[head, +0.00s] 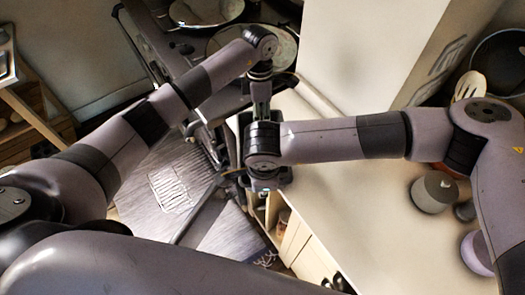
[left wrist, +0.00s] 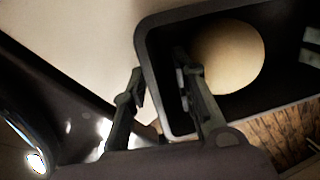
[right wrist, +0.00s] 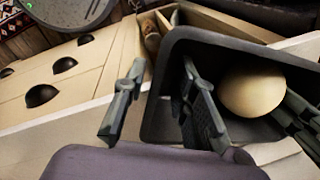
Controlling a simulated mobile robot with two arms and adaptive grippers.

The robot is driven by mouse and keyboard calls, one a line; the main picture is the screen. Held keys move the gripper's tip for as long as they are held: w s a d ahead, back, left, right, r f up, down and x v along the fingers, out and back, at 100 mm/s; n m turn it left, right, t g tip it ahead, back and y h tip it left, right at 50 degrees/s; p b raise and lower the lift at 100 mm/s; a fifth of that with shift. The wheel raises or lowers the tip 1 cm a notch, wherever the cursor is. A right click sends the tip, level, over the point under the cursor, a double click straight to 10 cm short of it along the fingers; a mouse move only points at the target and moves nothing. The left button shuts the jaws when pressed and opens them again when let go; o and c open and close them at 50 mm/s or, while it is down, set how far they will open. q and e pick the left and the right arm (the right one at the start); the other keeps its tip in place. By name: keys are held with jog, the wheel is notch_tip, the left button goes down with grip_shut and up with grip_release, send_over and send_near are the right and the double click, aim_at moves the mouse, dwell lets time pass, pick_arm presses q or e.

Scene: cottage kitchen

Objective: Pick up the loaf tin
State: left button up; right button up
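The loaf tin is a dark, deep tin with a rounded rim, in the left wrist view (left wrist: 152,62) and the right wrist view (right wrist: 158,75). A pale round lump (left wrist: 228,58) lies inside it, also in the right wrist view (right wrist: 252,91). My left gripper (left wrist: 160,88) is open, one finger inside the tin and one outside, with a wall between. My right gripper (right wrist: 160,98) straddles another part of the wall the same way, open. Gaps show beside the wall in both wrist views. In the head view my arms mostly hide the tin.
A pale counter (head: 365,225) runs to the right, mostly clear. A grey canister (head: 433,191) and a dark pan (head: 500,62) with a slotted spoon (head: 469,86) stand near my right arm. A pale wall block (head: 365,50) rises behind. Cabinet drawers (right wrist: 70,70) lie below the counter edge.

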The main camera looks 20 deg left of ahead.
pick_arm(q)
jog(key=shift+c, duration=0.3)
pick_arm(e)
jog(key=shift+c, duration=0.3)
pick_arm(q)
jog(key=c, duration=0.5)
pick_arm(e)
jog(key=c, duration=0.5)
pick_arm(q)
grip_shut()
pick_arm(e)
jog(key=shift+w, duration=0.1)
grip_shut()
